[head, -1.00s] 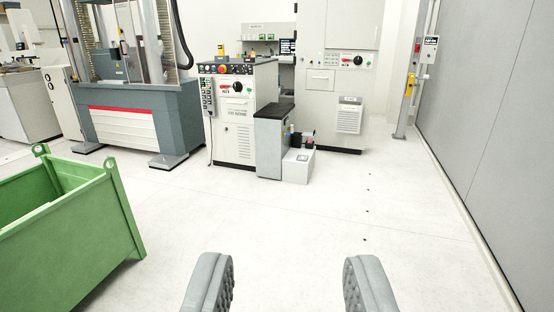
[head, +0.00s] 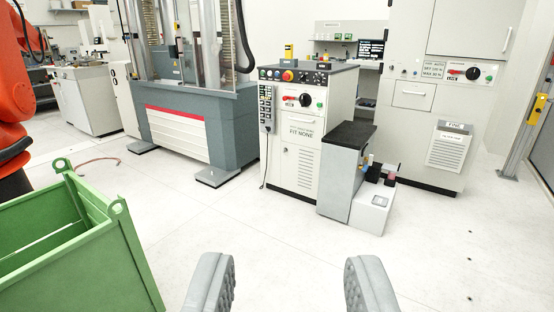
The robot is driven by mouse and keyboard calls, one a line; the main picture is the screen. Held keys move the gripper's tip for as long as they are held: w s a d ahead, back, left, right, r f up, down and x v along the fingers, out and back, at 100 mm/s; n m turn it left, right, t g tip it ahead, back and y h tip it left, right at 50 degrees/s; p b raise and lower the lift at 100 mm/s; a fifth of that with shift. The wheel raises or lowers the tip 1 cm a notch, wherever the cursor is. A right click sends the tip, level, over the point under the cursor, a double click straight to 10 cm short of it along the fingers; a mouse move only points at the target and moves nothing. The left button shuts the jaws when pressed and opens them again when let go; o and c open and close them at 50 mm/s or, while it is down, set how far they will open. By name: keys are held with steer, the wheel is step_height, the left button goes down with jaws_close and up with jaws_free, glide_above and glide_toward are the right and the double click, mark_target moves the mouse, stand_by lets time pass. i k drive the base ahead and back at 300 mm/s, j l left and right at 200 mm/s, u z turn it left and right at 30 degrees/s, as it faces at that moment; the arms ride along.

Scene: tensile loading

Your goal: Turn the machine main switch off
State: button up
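A white control cabinet (head: 298,150) with a dark top stands right of the testing machine (head: 190,125). Its front panel carries a black rotary switch (head: 306,100) beside a small red part, and a red button (head: 288,75) above. A taller cabinet (head: 425,110) behind on the right has a similar black rotary switch (head: 473,73) with a red part. Which one is the main switch I cannot tell; their positions are too small to read. My gripper (head: 290,285) is open and empty, low in the picture, well short of both cabinets.
A green bin (head: 85,250) stands at the near left, with an orange robot arm (head: 12,95) behind it. A grey pedestal (head: 346,165) and low white box (head: 371,208) stand beside the control cabinet. A yellow device (head: 537,108) is on the right post. The middle floor is clear.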

mark_target(304, 99)
steer(key=i+j, duration=0.25)
steer(key=i, duration=0.25)
steer(key=i+j+z, duration=0.15)
steer(key=i, duration=0.35)
steer(key=i+j, duration=0.35)
steer(key=i, duration=0.15)
steer(key=i+j+z, duration=0.4)
steer(key=i+j, duration=0.2)
steer(key=j, duration=0.25)
steer(key=i+l, duration=0.1)
steer(key=i, duration=0.35)
steer(key=i+l, duration=0.1)
steer(key=i, duration=0.3)
steer(key=i+l+u, duration=0.1)
steer(key=i, duration=0.35)
